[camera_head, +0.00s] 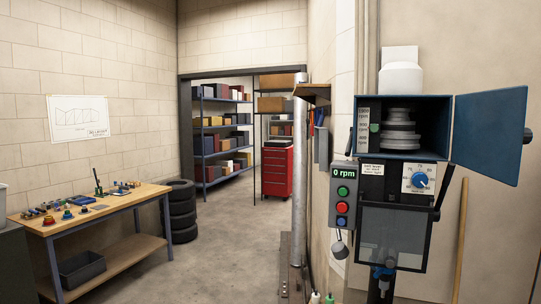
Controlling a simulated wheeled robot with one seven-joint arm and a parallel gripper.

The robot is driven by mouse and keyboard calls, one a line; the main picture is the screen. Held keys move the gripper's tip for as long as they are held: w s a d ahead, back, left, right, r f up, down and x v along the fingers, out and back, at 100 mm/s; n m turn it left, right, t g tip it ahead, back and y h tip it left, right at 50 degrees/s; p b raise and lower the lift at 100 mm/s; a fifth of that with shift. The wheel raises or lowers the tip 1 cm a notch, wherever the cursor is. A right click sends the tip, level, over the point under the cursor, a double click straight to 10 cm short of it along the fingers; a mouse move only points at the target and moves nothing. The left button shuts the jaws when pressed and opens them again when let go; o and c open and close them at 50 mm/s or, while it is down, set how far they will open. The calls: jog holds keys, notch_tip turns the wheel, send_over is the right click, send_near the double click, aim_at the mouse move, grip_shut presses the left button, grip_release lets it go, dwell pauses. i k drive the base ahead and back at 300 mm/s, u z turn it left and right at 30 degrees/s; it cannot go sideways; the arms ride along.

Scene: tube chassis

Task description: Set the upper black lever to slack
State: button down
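A blue drill-press-like machine (382,100) stands at the right, with its belt housing open and stepped grey pulleys (401,130) inside. A slim black lever (444,190) slants down along the right side of the head, below the housing. A short dark handle-like part (350,142) stands upright at the housing's left side. I cannot tell for sure which of the two is the upper lever, nor read a slack marking. My gripper is not in view.
The housing door (490,135) swings out to the right. A control box (342,195) shows 0 rpm. A blue dial (420,180) sits on the head above a clear guard (393,237). A workbench (112,211) stands left; floor between is mostly free.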

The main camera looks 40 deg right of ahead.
aim_at(348, 150)
jog(key=u, duration=0.2)
jog(key=i, duration=1.3)
jog(key=z, duration=0.85)
jog(key=i, duration=0.75)
jog(key=z, duration=1.25)
jog(key=i, duration=0.25)
jog(key=z, duration=0.15)
